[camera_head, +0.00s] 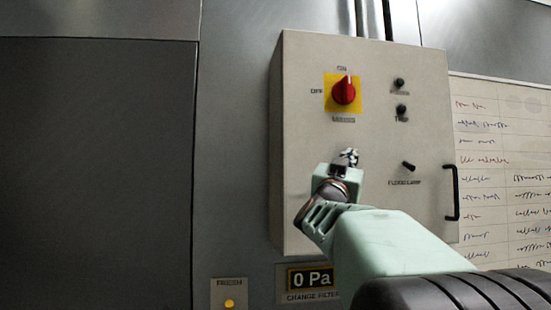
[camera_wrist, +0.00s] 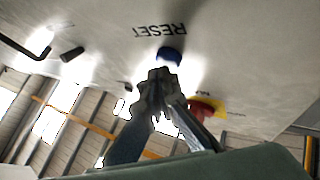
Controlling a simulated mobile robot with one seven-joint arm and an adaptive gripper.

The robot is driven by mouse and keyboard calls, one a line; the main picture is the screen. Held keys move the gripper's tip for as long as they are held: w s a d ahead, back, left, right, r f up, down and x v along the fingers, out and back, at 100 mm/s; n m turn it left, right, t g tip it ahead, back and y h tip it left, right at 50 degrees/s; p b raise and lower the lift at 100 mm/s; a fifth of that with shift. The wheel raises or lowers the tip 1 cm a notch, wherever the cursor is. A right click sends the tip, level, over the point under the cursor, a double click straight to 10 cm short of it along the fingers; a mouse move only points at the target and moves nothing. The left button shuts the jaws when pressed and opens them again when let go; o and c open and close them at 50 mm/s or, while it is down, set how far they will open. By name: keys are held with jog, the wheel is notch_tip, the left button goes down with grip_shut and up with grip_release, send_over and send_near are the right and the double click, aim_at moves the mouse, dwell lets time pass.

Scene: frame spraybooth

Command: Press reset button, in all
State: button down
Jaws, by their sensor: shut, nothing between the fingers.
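The reset button (camera_wrist: 169,55) is a round blue button on the face of the grey control box (camera_head: 305,70). The upside-down word RESET shows beside it in the wrist view. My gripper (camera_wrist: 160,76) is shut and empty, with its fingertips right at the button and covering part of it. I cannot tell whether they touch it. In the head view my gripper (camera_head: 349,158) is in front of the middle of the box, and the button is hidden behind it.
A red rotary switch (camera_head: 344,91) on a yellow plate sits above my gripper. Two small black knobs, a black toggle (camera_head: 408,166) and a black handle (camera_head: 455,192) are to the right. A 0 Pa display (camera_head: 311,279) and a lit yellow lamp (camera_head: 229,304) are below.

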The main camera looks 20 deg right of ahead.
jog(key=shift+w+d, duration=0.1)
jog(key=shift+w, duration=0.35)
dwell(0.4)
dwell(0.3)
jog(key=shift+s+a, duration=0.2)
jog(key=shift+s, duration=0.7)
jog(key=shift+b, duration=0.3)
jog(key=s+b, duration=0.1)
jog(key=s, duration=0.1)
jog(key=s+a, duration=0.1)
jog(key=s, duration=0.2)
jog(key=shift+b, duration=0.4)
jog(key=shift+w, duration=0.15)
